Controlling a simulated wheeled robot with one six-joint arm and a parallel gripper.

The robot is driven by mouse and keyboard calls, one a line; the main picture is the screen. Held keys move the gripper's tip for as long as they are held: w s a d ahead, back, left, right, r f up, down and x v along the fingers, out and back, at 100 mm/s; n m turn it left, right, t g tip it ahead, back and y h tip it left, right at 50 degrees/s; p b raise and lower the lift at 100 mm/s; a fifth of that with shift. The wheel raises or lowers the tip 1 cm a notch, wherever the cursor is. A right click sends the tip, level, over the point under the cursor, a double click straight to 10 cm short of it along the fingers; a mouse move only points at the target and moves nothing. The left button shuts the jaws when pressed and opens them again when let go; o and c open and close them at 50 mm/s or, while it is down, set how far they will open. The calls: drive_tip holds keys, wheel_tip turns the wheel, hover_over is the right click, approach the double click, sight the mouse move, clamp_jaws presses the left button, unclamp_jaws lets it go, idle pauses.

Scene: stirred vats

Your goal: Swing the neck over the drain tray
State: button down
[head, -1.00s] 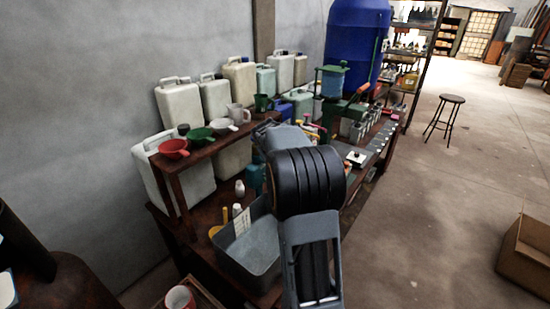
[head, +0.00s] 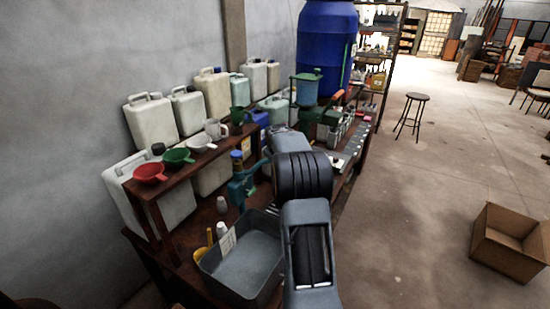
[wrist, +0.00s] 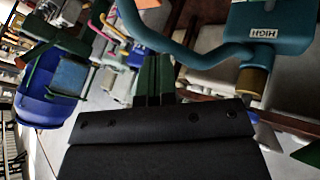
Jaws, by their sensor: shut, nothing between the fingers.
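The teal pump-like body (head: 240,190) with a brown collar and blue top stands behind the grey tray in the head view. In the wrist view the body (wrist: 265,38) is labelled HIGH, and a curved teal neck (wrist: 190,48) runs from it toward the upper left. The grey drain tray (head: 262,243) sits on the bench's near end, partly covered by my arm. My gripper (wrist: 153,62) is shut and empty, its dark green fingers close beside the neck; whether they touch it I cannot tell. In the head view my arm hides the gripper.
A raised shelf holds a red funnel (head: 149,173), a green funnel (head: 178,156) and a white one (head: 201,144). Several canisters line the wall. A green stand (head: 310,90) and a blue barrel (head: 326,45) stand farther back.

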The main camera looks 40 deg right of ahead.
drive_tip(key=shift+w+d+r, duration=0.2)
drive_tip(key=shift+d+r, duration=0.15)
drive_tip(key=shift+r, duration=0.1)
drive_tip(key=shift+d, duration=0.1)
idle(0.4)
drive_tip(key=s+r+b, duration=0.4)
drive_tip(key=s+r, duration=0.3)
drive_tip(key=s, duration=0.2)
drive_tip(key=shift+s, duration=0.4)
drive_tip(key=shift+r, duration=0.1)
idle(0.3)
